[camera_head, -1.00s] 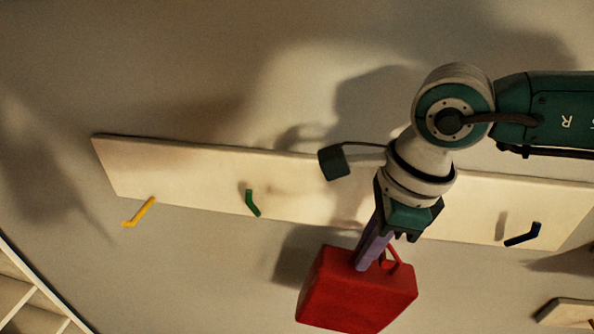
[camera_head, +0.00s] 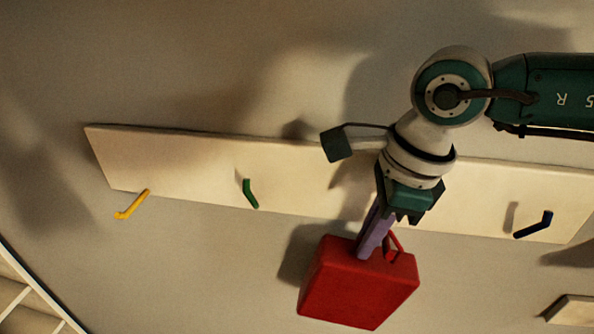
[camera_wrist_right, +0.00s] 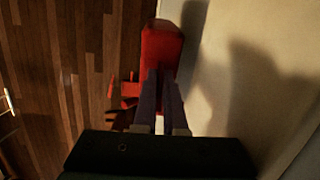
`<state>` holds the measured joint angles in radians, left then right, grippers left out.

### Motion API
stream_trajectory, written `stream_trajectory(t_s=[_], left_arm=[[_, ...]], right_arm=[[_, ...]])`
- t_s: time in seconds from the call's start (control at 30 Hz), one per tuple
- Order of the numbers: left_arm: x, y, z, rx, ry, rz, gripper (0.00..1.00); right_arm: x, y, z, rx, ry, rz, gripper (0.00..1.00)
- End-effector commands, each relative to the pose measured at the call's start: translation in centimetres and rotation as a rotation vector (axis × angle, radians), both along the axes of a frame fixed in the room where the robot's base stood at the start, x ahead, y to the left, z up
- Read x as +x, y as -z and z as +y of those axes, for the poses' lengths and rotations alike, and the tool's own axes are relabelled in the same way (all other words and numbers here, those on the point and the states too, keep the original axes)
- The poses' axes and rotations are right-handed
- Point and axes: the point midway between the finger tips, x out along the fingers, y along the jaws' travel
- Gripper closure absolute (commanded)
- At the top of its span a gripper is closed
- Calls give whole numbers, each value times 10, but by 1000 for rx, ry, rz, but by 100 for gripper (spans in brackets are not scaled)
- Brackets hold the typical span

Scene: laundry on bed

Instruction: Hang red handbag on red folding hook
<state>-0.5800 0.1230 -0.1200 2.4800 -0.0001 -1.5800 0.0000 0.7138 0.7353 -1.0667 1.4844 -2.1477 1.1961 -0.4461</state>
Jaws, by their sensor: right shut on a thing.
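The red handbag (camera_head: 357,288) hangs below my right gripper (camera_head: 375,243) in the head view. My right gripper is shut on the bag by its handle and holds it in front of the wall, below the board. In the right wrist view the bag (camera_wrist_right: 162,50) lies beyond the purple fingers (camera_wrist_right: 160,98). No red hook can be made out on the board; the part behind my right wrist is hidden. A small red shape (camera_wrist_right: 128,92) shows left of the fingers in the right wrist view; I cannot tell what it is. My left gripper is not in view.
A pale board (camera_head: 210,175) runs along the wall. It carries a yellow hook (camera_head: 132,205), a green hook (camera_head: 250,194) and a dark blue hook (camera_head: 534,226). A pale ledge (camera_head: 572,309) is at lower right, and white rails (camera_head: 30,300) at lower left.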

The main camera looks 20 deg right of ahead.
Motion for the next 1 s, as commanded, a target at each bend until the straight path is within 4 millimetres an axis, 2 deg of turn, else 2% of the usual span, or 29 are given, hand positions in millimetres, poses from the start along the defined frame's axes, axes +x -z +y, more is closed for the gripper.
stream_trajectory(t_s=[0.2, 0.23, 0.53, 0.83, 1.0], left_arm=[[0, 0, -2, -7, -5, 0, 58], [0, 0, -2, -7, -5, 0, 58], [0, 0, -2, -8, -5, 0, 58], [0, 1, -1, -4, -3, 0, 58], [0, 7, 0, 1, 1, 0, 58]], right_arm=[[1, -1, 0, 1, 0, -3, 100], [1, -1, 0, 1, 0, -3, 89], [0, 0, 0, 0, 0, -1, 57], [-1, -2, -1, -1, 0, 0, 57], [-3, -22, -4, -1, 0, -4, 57]])
